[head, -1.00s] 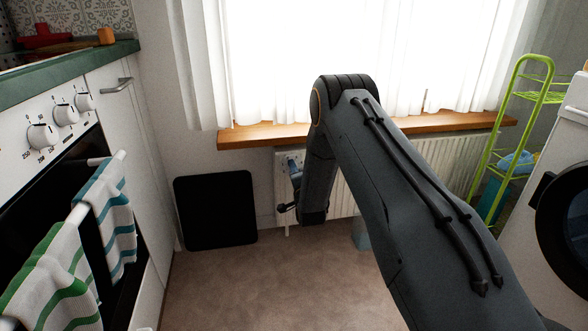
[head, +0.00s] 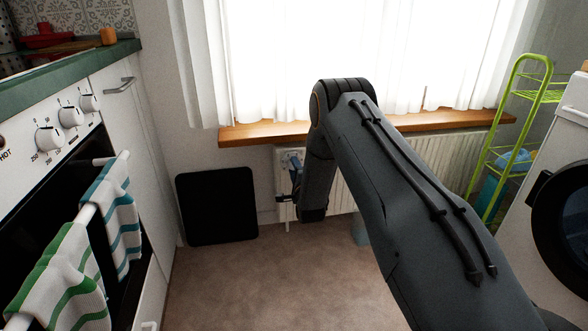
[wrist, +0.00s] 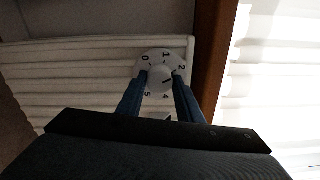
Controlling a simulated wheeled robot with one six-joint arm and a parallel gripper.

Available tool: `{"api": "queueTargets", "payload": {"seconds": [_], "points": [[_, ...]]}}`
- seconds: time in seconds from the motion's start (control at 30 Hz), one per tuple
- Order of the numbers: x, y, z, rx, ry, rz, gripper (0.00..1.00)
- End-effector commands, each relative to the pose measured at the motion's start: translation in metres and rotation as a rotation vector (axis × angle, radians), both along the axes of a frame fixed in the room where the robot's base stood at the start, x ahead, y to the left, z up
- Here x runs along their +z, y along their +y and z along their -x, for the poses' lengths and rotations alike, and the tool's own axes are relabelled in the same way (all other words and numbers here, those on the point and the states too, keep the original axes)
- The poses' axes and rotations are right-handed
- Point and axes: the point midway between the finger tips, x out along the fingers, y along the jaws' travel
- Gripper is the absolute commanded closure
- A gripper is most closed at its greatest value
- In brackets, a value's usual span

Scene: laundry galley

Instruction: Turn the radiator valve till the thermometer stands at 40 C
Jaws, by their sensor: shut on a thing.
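The radiator valve is a round white dial (wrist: 161,62) with black numbers, seen in the wrist view at the end of the white radiator. My gripper (wrist: 160,80) has its two blue fingers shut on the dial, one on each side. The numbers 0, 1, 2, 4 and 5 show around its face; a finger seems to cover the rest. In the head view my gripper (head: 296,170) is at the radiator's left end, partly hidden by my arm. The thermometer cannot be made out in either view.
The white radiator (head: 350,185) stands under a wooden sill (head: 250,133) and a bright curtained window. A black panel (head: 217,205) leans on the wall to the left. An oven with towels is at left, a green rack (head: 497,165) and washing machine at right.

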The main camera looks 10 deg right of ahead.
Motion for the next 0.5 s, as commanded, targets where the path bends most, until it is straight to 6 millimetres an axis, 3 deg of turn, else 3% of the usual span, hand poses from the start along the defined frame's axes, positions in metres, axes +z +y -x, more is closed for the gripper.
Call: {"api": "queueTargets", "payload": {"seconds": [0.2,0.23,0.3,0.5], "points": [[-0.0015,-0.0006,0.0007,-0.002,0.003,0.001,0.9],[-0.0015,-0.0006,0.0007,-0.002,0.003,0.001,0.64],[-0.0014,-0.0006,0.0007,-0.001,0.002,0.001,0.52],[-0.0007,0.0002,0.0003,0.0,0.001,0.001,0.49]]}}
